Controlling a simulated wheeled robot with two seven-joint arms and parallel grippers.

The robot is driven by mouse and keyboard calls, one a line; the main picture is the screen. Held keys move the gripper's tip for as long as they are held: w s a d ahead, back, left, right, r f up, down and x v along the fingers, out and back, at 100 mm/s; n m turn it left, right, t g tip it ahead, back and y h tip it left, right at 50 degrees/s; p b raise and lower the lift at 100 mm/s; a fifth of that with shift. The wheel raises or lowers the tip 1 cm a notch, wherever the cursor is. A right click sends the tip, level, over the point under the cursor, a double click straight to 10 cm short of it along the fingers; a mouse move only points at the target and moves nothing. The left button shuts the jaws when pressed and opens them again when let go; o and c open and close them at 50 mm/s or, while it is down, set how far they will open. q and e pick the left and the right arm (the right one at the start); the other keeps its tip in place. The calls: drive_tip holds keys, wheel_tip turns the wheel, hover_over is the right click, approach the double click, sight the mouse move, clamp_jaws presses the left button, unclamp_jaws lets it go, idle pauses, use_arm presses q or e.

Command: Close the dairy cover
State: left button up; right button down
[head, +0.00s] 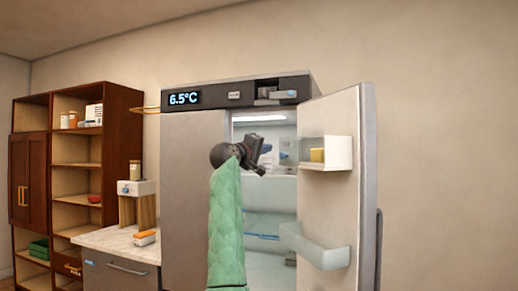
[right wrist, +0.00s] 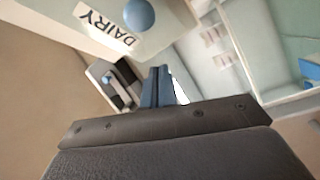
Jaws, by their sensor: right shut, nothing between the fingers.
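The dairy compartment (head: 341,153) is a white box high on the inside of the open fridge door, with a yellow block (head: 317,155) showing in it. In the right wrist view a pale panel with a DAIRY label (right wrist: 104,27) and a round blue spot (right wrist: 139,14) is at the upper left. How far the cover is swung is hard to tell. My right gripper (head: 264,150) is in front of the fridge opening, left of the compartment. In the wrist view its blue-grey fingers (right wrist: 159,76) are together and empty, apart from the panel in the picture. My left gripper is out of view.
The fridge door (head: 365,190) stands open at the right, with a clear lower bin (head: 315,246) below the dairy compartment. Lit shelves (head: 262,188) are behind my right arm. A counter (head: 110,240) and a wooden cabinet (head: 75,150) are at the left.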

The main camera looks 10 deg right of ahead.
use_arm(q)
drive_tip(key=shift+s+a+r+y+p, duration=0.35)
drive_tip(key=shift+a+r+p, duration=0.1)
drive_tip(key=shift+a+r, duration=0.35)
use_arm(e)
drive_tip(key=shift+s+d+f, duration=0.25)
drive_tip(key=shift+s+f, duration=0.05)
drive_tip(key=shift+s, duration=0.25)
drive_tip(key=shift+s+d+f, duration=0.25)
drive_tip(key=shift+s+d, duration=0.05)
drive_tip(key=shift+s, duration=0.2)
drive_tip(key=shift+s+d+f, duration=0.25)
drive_tip(key=shift+s+f, duration=0.05)
drive_tip(key=shift+s, duration=0.25)
